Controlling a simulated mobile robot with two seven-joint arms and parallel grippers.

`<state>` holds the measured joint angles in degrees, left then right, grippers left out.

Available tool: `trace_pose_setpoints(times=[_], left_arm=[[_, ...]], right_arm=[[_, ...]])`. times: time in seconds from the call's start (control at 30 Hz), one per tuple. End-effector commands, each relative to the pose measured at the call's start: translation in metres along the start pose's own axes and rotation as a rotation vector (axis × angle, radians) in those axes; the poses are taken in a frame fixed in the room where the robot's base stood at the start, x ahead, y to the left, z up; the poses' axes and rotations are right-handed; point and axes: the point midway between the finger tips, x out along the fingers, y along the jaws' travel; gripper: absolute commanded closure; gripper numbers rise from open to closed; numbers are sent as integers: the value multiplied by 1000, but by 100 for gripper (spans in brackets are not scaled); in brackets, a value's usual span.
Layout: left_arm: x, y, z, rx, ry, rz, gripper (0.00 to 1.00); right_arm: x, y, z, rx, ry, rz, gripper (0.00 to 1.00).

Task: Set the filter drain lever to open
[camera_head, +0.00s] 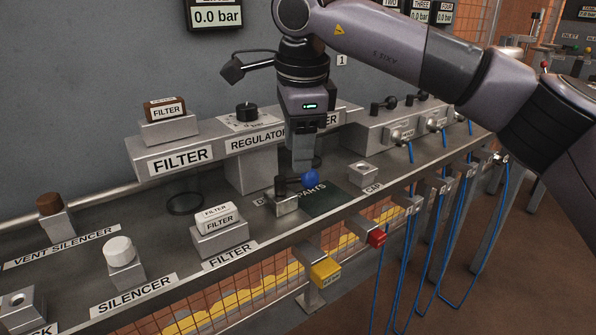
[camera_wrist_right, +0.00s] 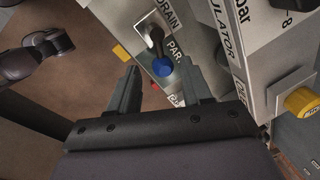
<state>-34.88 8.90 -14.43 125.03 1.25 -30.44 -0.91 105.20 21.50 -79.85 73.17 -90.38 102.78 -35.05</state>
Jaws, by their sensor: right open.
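The filter drain lever is a dark arm with a blue ball knob (camera_head: 311,177) on a small metal block (camera_head: 284,204) by the partly covered DRAIN label. In the right wrist view the blue knob (camera_wrist_right: 163,67) lies between and just beyond my fingertips, and the dark lever arm (camera_wrist_right: 154,38) runs up from it. My right gripper (camera_head: 303,166) points down just above and behind the knob in the head view. Its two fingers (camera_wrist_right: 161,84) are apart and empty in the wrist view. Whether a finger touches the knob cannot be told.
A dark PARTS mat (camera_head: 325,201) lies right of the lever block. The REGULATOR block (camera_head: 250,172) stands behind. Blue hoses (camera_head: 383,265) hang at the right.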

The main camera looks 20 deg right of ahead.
Motion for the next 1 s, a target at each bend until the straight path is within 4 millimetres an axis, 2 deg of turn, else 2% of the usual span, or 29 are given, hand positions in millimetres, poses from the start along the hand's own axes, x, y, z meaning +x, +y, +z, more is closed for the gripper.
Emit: trace_pose_setpoints(times=[0.1,0.3,0.6,0.63,0.77,0.8,1.0], left_arm=[[2,3,0,5,8,7,100],[2,11,-13,15,47,25,100],[3,10,-20,22,61,24,100],[3,10,-20,22,61,24,100],[3,10,-20,22,60,24,100],[3,10,-20,22,59,24,100],[2,10,-18,20,55,23,100]], right_arm=[[22,1,0,0,0,3,51],[50,1,0,0,-3,2,51],[55,0,0,0,-4,1,51],[55,0,0,0,-4,1,54],[55,0,0,0,-4,1,97],[55,0,0,0,-3,1,100],[55,0,-2,2,1,2,100]])
